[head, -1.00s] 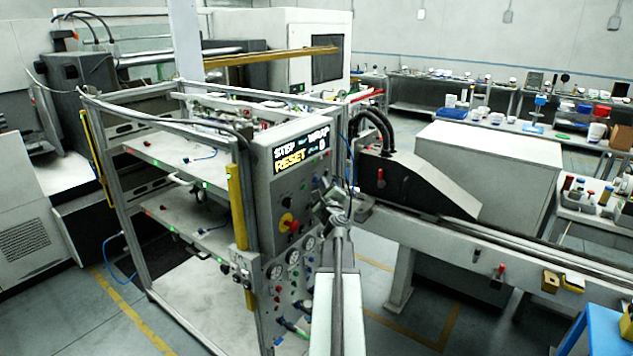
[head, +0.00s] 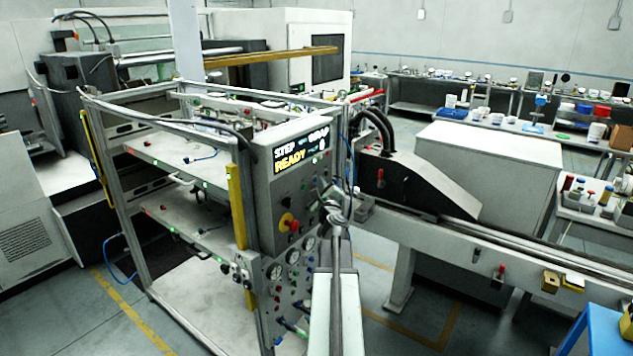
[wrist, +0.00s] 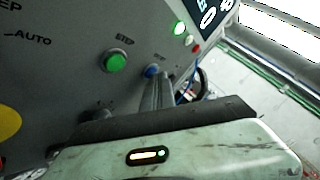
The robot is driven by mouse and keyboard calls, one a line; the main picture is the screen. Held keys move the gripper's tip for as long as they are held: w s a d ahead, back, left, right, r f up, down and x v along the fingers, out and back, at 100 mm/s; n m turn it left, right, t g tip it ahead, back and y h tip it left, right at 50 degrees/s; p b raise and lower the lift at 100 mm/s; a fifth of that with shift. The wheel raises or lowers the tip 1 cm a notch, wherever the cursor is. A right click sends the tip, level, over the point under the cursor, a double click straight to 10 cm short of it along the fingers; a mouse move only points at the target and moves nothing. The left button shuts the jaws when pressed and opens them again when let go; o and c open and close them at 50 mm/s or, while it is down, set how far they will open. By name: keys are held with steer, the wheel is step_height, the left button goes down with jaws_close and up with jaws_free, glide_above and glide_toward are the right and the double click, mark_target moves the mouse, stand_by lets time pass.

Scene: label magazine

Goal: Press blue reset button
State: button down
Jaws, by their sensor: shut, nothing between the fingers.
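The blue button (wrist: 151,72) sits on the grey control panel (head: 262,205), right of a green button (wrist: 115,62) labelled STEP in the wrist view. My gripper (wrist: 162,88) is shut and empty. Its fingertips are just below and right of the blue button and partly overlap its lower edge. I cannot tell whether they touch it. In the head view my gripper (head: 330,198) is in front of the panel's right side and hides the button. The panel's display (head: 300,152) reads STEP and, in yellow, READY.
A red emergency knob on yellow (head: 289,223) is left of my gripper. Several gauges (head: 292,257) and hose fittings are below. A metal frame post and cables (head: 352,150) stand close on the right. A conveyor (head: 460,240) runs off to the right.

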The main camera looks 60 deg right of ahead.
steer(key=shift+s, duration=0.75)
steer(key=s, duration=0.5)
stand_by(0.4)
steer(key=shift+s, duration=0.1)
stand_by(0.6)
